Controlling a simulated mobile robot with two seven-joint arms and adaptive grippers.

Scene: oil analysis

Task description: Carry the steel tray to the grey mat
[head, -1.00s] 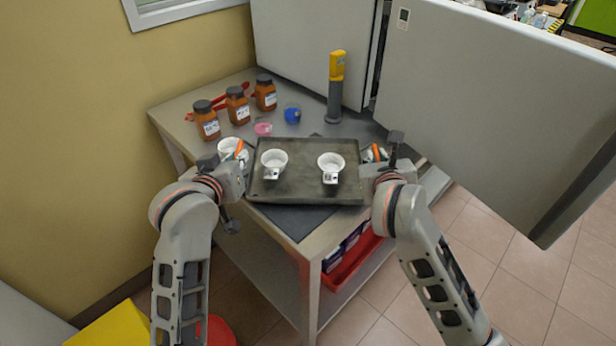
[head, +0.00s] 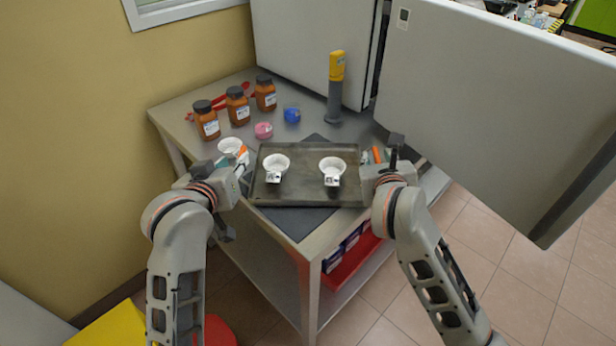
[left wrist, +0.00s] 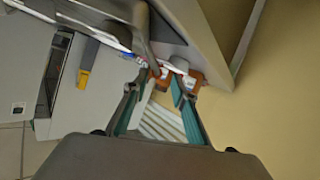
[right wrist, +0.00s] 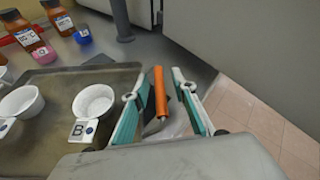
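The dark steel tray (head: 307,192) lies level over the grey mat (head: 300,222), whose corners show in front of and behind it. Two white cups, the left cup (head: 276,166) and right cup (head: 332,169), stand upright on the tray with small labels. My left gripper (head: 240,170) is at the tray's left edge, its fingers apart with nothing gripped in the left wrist view (left wrist: 157,95). My right gripper (head: 374,168) is by the tray's right edge. In the right wrist view (right wrist: 158,90) its fingers are apart, with the tray outside them to the left.
Several brown jars (head: 237,105), a pink dish (head: 263,130) and a blue dish (head: 291,115) stand at the back left. Another white cup (head: 231,146) is near my left gripper. A yellow-topped device (head: 336,85) stands behind. An orange-handled tool (right wrist: 159,92) shows between my right fingers.

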